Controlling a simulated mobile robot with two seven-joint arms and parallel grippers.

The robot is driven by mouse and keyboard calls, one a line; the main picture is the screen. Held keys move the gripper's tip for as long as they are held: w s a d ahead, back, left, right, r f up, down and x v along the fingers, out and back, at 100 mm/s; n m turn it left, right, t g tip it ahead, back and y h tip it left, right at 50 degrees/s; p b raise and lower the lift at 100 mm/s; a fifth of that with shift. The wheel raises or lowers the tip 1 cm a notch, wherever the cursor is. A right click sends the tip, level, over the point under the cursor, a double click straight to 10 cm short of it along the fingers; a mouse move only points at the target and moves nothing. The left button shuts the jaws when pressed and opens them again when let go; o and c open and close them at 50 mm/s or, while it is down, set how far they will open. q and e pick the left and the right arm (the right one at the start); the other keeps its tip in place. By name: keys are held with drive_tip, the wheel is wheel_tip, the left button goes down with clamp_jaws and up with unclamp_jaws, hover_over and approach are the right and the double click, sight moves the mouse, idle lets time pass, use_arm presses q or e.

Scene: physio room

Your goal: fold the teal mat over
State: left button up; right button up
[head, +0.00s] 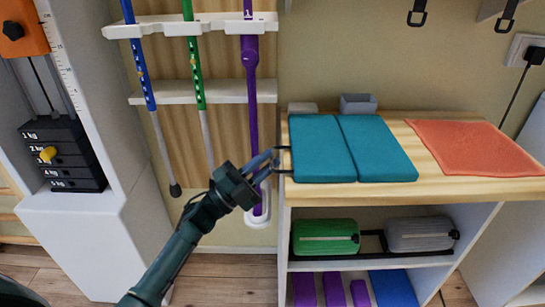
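The teal mat (322,150) lies flat on the wooden bench top (360,194). It has two panels side by side, with a seam between them running front to back. My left gripper (284,160) is at the mat's left edge, coming in from the left. Its two fingers are apart, one farther back and one nearer the front, with nothing visible held between them. The fingertips are close to the edge; I cannot tell whether they touch it. My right gripper is not in view.
An orange cloth (475,147) lies flat to the right of the mat. A small grey box (358,104) stands behind it. The shelf below holds a green case (325,238) and a grey case (420,236). Coloured poles, including a purple one (251,100), hang on the wall rack at left.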

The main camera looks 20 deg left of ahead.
use_arm(q)
drive_tip(key=shift+x, duration=1.1)
clamp_jaws()
